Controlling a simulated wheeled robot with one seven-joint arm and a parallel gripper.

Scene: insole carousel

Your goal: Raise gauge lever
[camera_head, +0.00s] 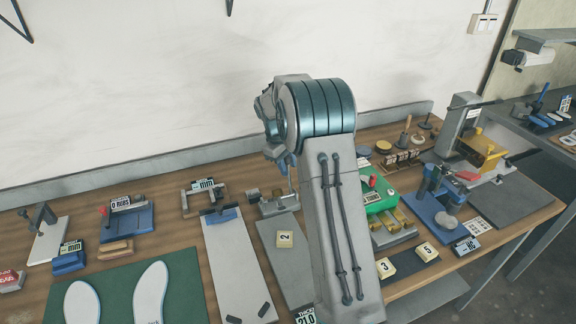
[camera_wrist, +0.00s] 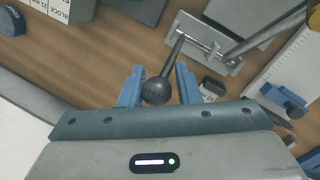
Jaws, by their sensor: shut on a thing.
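In the wrist view my gripper (camera_wrist: 160,82) has its two blue fingers on either side of the dark ball knob (camera_wrist: 156,91) of the gauge lever (camera_wrist: 173,55). The fingers are shut on the knob. The lever runs from the knob up to a small pivot on a light grey metal base (camera_wrist: 205,52). In the head view my gripper (camera_head: 284,163) is mostly hidden behind my own arm, above the grey gauge stand (camera_head: 277,206). The knob cannot be made out there.
A long pale plate with a blue clamp (camera_head: 228,255) lies left of the gauge stand. A green device (camera_head: 382,200) stands to the right. A green mat (camera_head: 190,290) with white insoles lies front left.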

